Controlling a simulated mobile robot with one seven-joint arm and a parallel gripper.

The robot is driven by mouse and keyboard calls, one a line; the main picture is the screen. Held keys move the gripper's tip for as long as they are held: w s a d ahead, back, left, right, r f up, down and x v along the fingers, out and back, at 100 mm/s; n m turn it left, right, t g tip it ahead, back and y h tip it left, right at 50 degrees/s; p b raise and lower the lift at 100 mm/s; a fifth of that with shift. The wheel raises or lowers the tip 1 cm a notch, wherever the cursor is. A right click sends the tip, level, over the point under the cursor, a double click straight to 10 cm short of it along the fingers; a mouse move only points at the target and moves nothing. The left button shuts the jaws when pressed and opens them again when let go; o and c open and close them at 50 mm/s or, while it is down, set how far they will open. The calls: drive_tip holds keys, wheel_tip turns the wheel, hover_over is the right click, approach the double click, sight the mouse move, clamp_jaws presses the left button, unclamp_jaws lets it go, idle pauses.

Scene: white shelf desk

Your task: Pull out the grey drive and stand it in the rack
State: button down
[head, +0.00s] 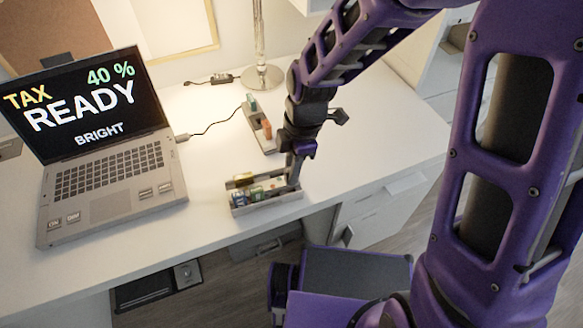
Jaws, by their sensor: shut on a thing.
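My gripper (294,176) points down at the right end of a small grey open tray (267,208), which looks like the rack, near the desk's front edge. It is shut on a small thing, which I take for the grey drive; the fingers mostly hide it. I cannot tell whether it touches the tray floor. Behind, a narrow grey hub (262,138) holds a teal drive (252,103) and an orange drive (266,128) upright.
A laptop (110,190) stands at the left, its screen reading "TAX 40 % READY BRIGHT". A black cable (213,127) runs from near the laptop to the hub. A lamp base (262,78) stands at the back. The desk (370,130) is clear to the right.

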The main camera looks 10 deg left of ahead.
drive_tip(key=shift+f+b, duration=0.9)
drive_tip(key=shift+f, duration=1)
drive_tip(key=c, duration=0.7)
unclamp_jaws()
drive_tip(key=r+p, duration=0.1)
drive_tip(key=r, duration=0.4)
drive_tip(key=d+r+p, duration=0.1)
drive_tip(key=r+p, duration=0.1)
drive_tip(key=r, duration=0.4)
drive_tip(key=w+d+r+p, duration=0.1)
drive_tip(key=r, duration=0.5)
drive_tip(key=shift+w+d+r+p, duration=0.1)
drive_tip(key=shift+d+p, duration=0.1)
drive_tip(key=shift+p, duration=0.1)
